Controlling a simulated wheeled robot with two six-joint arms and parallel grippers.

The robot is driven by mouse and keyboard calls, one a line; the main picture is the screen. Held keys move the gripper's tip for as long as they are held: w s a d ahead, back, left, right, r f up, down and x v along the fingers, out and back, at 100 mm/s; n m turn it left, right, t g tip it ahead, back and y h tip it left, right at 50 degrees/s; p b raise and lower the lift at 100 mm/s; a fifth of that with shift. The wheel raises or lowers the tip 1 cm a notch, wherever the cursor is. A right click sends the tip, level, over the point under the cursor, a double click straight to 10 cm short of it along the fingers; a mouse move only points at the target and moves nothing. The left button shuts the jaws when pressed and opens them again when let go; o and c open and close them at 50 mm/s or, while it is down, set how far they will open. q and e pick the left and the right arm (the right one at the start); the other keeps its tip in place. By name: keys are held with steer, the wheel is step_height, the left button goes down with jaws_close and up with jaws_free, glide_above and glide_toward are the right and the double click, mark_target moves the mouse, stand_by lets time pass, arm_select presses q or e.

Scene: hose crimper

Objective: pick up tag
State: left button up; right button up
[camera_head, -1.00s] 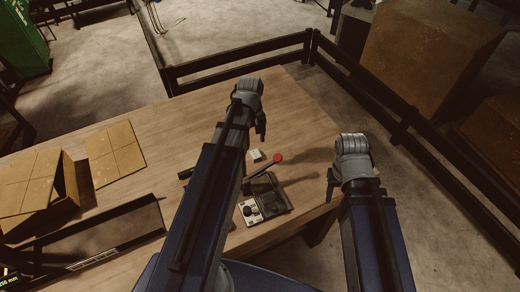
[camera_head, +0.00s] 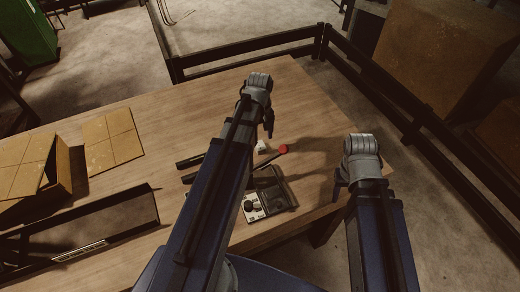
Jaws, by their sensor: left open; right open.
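A small white piece (camera_head: 261,146), which may be the tag, lies on the wooden table (camera_head: 310,105); it is too small to read. Beside it is a dark rod with a round red end (camera_head: 283,149). My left gripper (camera_head: 269,128) is open just above and to the right of the white piece in the picture, pointing down, apart from it. My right gripper (camera_head: 339,188) is open and empty near the table's right edge. My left arm hides part of the table and of the dark rods.
A device with a pale panel and a dark tray (camera_head: 270,195) lies near the front edge. Dark rods (camera_head: 190,161) lie left of my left arm. A cardboard box (camera_head: 63,170), a flat cardboard sheet (camera_head: 113,139) and a dark framed panel (camera_head: 115,225) are further left. The table's far part is clear.

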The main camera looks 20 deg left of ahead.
mark_target(260, 145)
arm_select(q)
steer(key=shift+w+a+f+b, duration=0.1)
steer(key=shift+w+f+b, duration=0.1)
steer(key=shift+f+b, duration=1.2)
steer(key=shift+w+a+f+b, duration=0.1)
steer(key=shift+w+f+b, duration=0.05)
steer(key=shift+f+b, duration=1.2)
jaws_close()
